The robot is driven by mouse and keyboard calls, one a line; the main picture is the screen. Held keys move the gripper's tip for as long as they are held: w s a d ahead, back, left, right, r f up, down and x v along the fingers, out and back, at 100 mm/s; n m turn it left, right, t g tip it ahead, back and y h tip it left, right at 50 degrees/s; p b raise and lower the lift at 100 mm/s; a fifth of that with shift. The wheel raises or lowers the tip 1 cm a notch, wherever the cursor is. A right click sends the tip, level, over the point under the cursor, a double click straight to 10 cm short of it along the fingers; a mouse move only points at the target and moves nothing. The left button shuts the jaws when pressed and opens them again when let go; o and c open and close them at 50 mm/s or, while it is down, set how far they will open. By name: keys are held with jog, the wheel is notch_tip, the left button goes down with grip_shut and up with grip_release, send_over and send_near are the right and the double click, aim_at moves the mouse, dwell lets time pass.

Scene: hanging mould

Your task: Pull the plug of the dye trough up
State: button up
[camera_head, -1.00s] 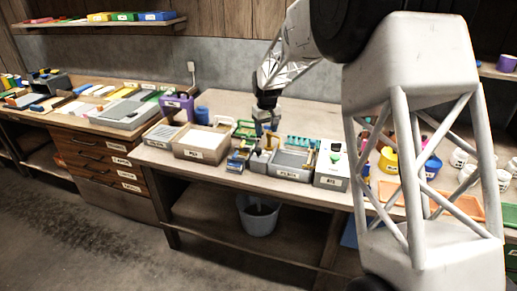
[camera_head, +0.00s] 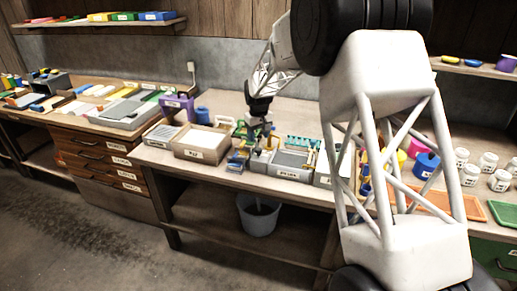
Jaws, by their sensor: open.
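A grey trough (camera_head: 290,171) with a label on its front stands near the front edge of the bench, in the middle of the view. It seems to be the dye trough; the label is too small to read surely. A small grey block (camera_head: 260,163) stands at its left end. I cannot make out the plug for certain. My gripper (camera_head: 258,138) points down, open, just above the small grey block and the left end of the trough. Its fingers are small and partly merge with the things behind them.
A labelled tray (camera_head: 203,155) stands left of the trough. A grey bucket (camera_head: 259,222) stands under the bench. My arm's lattice link covers part of the bench at right, where white jars (camera_head: 488,162) and an orange tray (camera_head: 436,205) show.

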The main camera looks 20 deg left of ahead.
aim_at(259, 149)
jog(key=shift+f, duration=3.25)
grip_shut()
